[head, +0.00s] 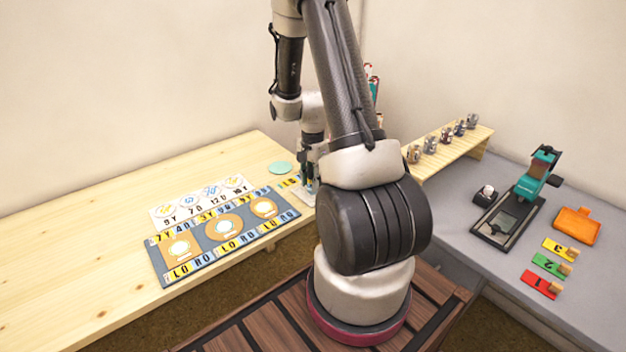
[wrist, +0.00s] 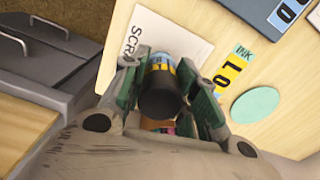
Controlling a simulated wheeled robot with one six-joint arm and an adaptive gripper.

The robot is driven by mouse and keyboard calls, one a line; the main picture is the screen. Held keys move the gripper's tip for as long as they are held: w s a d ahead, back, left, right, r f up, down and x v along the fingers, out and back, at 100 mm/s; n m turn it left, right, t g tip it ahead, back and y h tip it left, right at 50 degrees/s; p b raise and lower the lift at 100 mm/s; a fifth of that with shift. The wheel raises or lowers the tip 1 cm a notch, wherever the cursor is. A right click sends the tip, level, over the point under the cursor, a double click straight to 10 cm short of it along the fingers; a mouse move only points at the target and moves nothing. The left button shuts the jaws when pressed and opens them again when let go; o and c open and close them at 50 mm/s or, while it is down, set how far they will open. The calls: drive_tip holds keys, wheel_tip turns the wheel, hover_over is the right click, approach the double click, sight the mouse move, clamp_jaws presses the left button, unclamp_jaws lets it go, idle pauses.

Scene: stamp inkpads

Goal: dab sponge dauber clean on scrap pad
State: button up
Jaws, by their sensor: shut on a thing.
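My gripper (wrist: 162,62) is shut on the sponge dauber (wrist: 160,92), a dark cylinder with a blue and yellow band, between its green fingers. The scrap pad (wrist: 172,32) is a white sheet marked "SCRA…", just beyond the fingertips in the wrist view. The dauber's far end overlaps the pad's near part in that view; I cannot tell whether it touches. In the head view my gripper (head: 309,186) is low at the right end of the wooden table, and the arm hides most of the dauber and pad.
A mint disc (head: 279,168) and an ink label (wrist: 232,68) lie near the pad. A grey board (head: 222,236) with round pads and letter tiles lies nearby, beside a white card (head: 163,217). A grey table (head: 460,227) at right holds a stamp press (head: 508,218) and orange tray (head: 577,225).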

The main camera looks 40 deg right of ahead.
drive_tip(key=shift+r, duration=2.25)
drive_tip(key=shift+f, duration=0.1)
drive_tip(key=shift+f, duration=2.15)
drive_tip(key=shift+f, duration=0.45)
drive_tip(key=shift+r, duration=0.45)
drive_tip(key=shift+r, duration=2.25)
drive_tip(key=shift+f, duration=2.25)
